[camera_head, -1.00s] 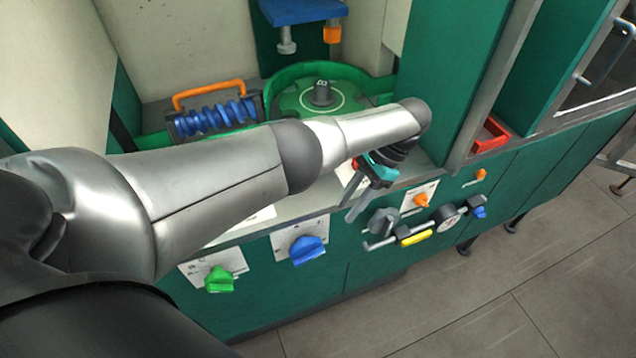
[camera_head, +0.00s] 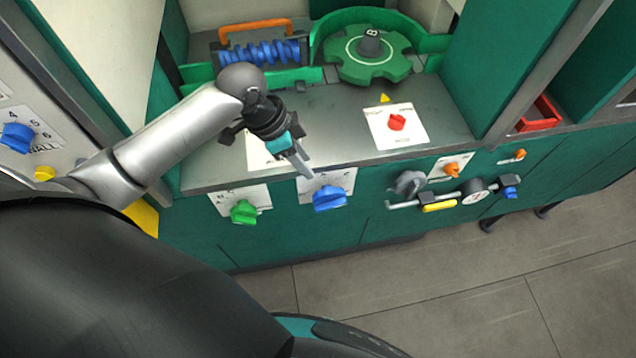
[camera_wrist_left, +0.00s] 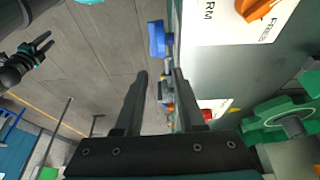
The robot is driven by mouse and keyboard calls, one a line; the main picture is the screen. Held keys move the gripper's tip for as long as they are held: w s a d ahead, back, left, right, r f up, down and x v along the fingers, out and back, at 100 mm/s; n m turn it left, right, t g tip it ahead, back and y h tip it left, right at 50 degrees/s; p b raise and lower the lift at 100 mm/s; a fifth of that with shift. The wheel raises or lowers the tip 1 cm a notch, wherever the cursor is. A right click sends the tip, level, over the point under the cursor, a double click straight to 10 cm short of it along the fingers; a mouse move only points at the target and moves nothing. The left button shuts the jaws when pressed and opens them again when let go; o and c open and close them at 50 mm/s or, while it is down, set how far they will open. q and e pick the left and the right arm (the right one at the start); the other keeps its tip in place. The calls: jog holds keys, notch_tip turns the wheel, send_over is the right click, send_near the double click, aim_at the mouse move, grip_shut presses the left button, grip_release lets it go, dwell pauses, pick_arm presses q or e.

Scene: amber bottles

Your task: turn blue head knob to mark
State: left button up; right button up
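A blue knob (camera_head: 330,198) sits on a white plate on the green front panel; its lettering is too small to read. It also shows in the left wrist view (camera_wrist_left: 158,40). A second blue knob (camera_head: 17,137), on a left-hand panel lettered WALL, is at the left edge of the head view. My left gripper (camera_head: 302,164) is just above and left of the front blue knob, apart from it. In the left wrist view its two fingers (camera_wrist_left: 155,100) stand apart with nothing held. My right gripper (camera_wrist_left: 42,44) shows small in the left wrist view, its fingers apart.
A green knob (camera_head: 243,211) is left of the front blue knob. A grey knob (camera_head: 409,183), orange knob (camera_head: 452,169) and gauge (camera_head: 474,197) are to its right. A red knob (camera_head: 397,122) and green wheel (camera_head: 367,60) stand above. Floor in front is clear.

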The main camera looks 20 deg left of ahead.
aim_at(329, 190)
pick_arm(q)
jog(key=b+x, duration=0.1)
jog(key=x, duration=1.3)
jog(key=shift+w, duration=0.15)
grip_shut()
